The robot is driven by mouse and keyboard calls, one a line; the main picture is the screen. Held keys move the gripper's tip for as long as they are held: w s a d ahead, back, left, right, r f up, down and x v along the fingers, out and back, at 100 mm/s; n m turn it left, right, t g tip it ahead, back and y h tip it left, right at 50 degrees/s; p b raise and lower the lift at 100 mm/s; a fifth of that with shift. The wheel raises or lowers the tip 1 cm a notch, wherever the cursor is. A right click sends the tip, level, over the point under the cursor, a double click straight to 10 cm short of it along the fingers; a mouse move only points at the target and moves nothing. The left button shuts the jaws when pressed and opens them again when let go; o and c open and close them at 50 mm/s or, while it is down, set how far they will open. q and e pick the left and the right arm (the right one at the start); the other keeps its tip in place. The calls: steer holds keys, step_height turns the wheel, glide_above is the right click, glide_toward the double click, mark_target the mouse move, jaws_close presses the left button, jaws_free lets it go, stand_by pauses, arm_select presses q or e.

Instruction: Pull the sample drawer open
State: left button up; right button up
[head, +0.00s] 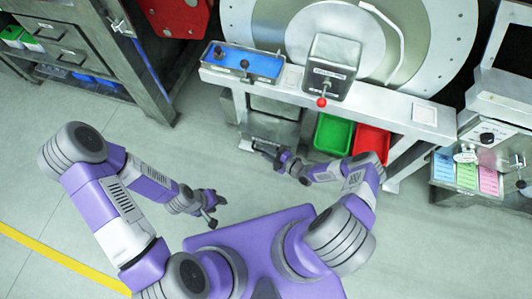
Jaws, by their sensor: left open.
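A grey metal box unit (272,108) under the white ledge looks like the sample drawer; its front is dark and its handle cannot be made out. My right gripper (262,149) is in front of the lower edge of this unit; I cannot tell whether it touches it or whether its fingers are open. My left gripper (210,209) is open and empty, low over the floor near my body, well apart from the unit.
The white ledge (385,112) carries a blue tray (255,65) and a grey labelled box (333,62) with a red-knobbed lever (322,102). A green bin (333,134) and a red bin (371,141) stand below. A large drum (440,30) is behind. The floor at left is clear.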

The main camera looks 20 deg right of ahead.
steer(key=shift+w+a+f, duration=0.1)
steer(key=shift+w+a, duration=0.25)
steer(key=shift+w, duration=0.05)
jaws_close()
